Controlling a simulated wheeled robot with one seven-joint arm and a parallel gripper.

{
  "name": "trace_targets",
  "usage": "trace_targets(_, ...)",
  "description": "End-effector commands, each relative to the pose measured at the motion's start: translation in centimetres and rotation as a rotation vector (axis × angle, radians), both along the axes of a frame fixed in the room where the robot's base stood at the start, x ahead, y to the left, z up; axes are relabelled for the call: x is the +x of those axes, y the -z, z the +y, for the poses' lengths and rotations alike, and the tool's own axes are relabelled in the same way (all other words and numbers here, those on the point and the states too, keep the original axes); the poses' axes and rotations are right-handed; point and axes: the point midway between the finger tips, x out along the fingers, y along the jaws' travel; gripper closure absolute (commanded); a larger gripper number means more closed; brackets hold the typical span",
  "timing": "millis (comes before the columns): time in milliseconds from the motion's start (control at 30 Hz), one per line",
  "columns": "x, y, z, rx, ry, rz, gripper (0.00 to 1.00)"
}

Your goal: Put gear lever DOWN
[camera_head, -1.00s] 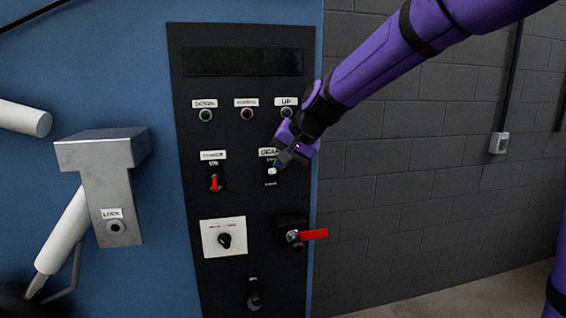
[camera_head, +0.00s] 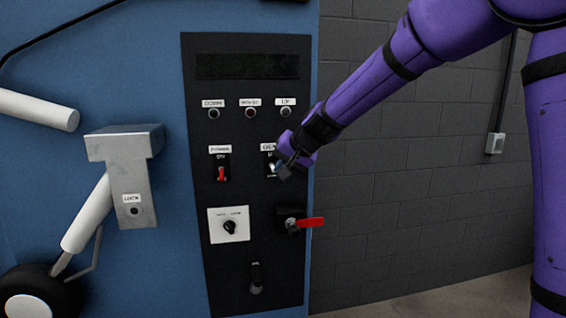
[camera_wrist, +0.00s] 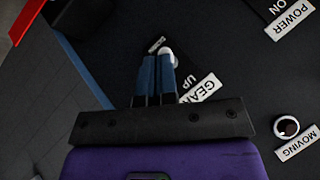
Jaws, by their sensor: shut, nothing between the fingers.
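The gear lever (camera_head: 272,167) is a small white-tipped switch under the GEAR label (camera_head: 268,147), on the right of the black panel. My gripper (camera_head: 281,172) is at the lever, its fingers shut and empty. In the wrist view the two blue fingers (camera_wrist: 157,62) lie side by side, and the rounded white lever tip (camera_wrist: 171,58) shows right beside their ends. The UP mark (camera_wrist: 189,81) lies on the GEAR label side, and a small blurred label (camera_wrist: 156,44) lies on the other side. The fingers partly hide the lever; contact and its exact setting cannot be told.
A red POWER switch (camera_head: 221,174) is left of the lever. A red-handled valve (camera_head: 311,222) juts out just below, and a white-plated knob (camera_head: 229,226) is lower left. Indicator lamps (camera_head: 250,113) are above. A grey LOCK bracket (camera_head: 131,200) stands at the left.

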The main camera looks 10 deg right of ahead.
Motion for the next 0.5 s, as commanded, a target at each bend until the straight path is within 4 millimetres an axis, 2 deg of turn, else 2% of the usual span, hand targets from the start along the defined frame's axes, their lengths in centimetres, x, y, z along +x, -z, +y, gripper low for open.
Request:
trace_targets(133, -0.23, 0.79, -0.04, 0.000, 0.002, 0.001, 1.00)
trace_targets(500, -0.22, 0.53, 0.00, -0.001, -0.001, 0.000, 1.00)
